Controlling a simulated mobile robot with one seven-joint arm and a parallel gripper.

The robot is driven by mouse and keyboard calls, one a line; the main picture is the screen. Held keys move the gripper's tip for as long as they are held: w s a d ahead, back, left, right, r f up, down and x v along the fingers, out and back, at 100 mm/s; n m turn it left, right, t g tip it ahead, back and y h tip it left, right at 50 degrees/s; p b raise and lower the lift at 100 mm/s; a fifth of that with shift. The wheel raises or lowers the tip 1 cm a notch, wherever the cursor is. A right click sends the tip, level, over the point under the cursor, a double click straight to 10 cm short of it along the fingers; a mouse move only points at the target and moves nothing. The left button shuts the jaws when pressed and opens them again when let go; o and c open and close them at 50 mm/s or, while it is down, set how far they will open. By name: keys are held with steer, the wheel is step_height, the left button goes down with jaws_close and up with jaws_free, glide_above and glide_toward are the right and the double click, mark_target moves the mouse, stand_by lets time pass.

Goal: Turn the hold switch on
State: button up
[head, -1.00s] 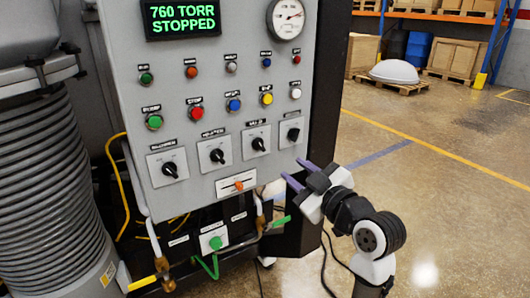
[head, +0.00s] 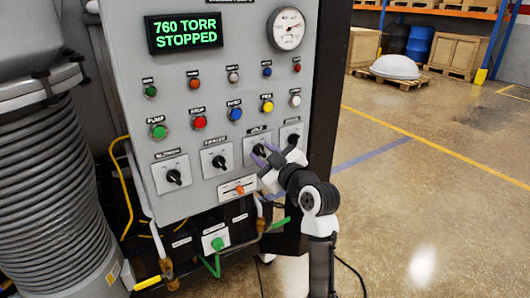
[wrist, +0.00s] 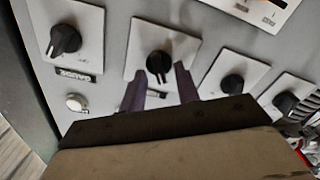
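The hold switch (head: 259,150) is a black rotary knob on a white plate, third from the left in the lower row of the grey control panel (head: 215,100). My gripper (head: 264,155) is at this knob and partly hides it. In the wrist view the knob (wrist: 159,63) stands between the two purple fingertips of my open gripper (wrist: 160,71). The knob's pointer runs roughly along the fingers there. I see a gap on each side; I cannot tell whether a finger touches the knob or how deep the tips reach.
Similar knobs sit close by: the gauge switch (wrist: 65,40) on one side and another rotary switch (wrist: 232,85) on the other. An orange-handled slider (head: 239,189) is just below. Coloured buttons, a round dial (head: 286,27) and a display reading "760 TORR STOPPED" (head: 185,31) are above.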

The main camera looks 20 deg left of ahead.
jaws_close()
steer(key=shift+m, duration=0.4)
steer(key=m+p, duration=0.1)
steer(key=m, duration=0.1)
steer(key=m+p, duration=0.1)
steer(key=m, duration=0.2)
steer(key=shift+w+r+m, duration=0.15)
steer(key=shift+m, duration=0.15)
steer(key=m+p, duration=0.1)
steer(key=m, duration=0.1)
steer(key=m+p, duration=0.1)
steer(key=m, duration=0.2)
steer(key=shift+w+d, duration=0.1)
steer(key=shift+d, duration=0.1)
steer(key=shift+m+p, duration=0.3)
steer(key=shift+m, duration=0.1)
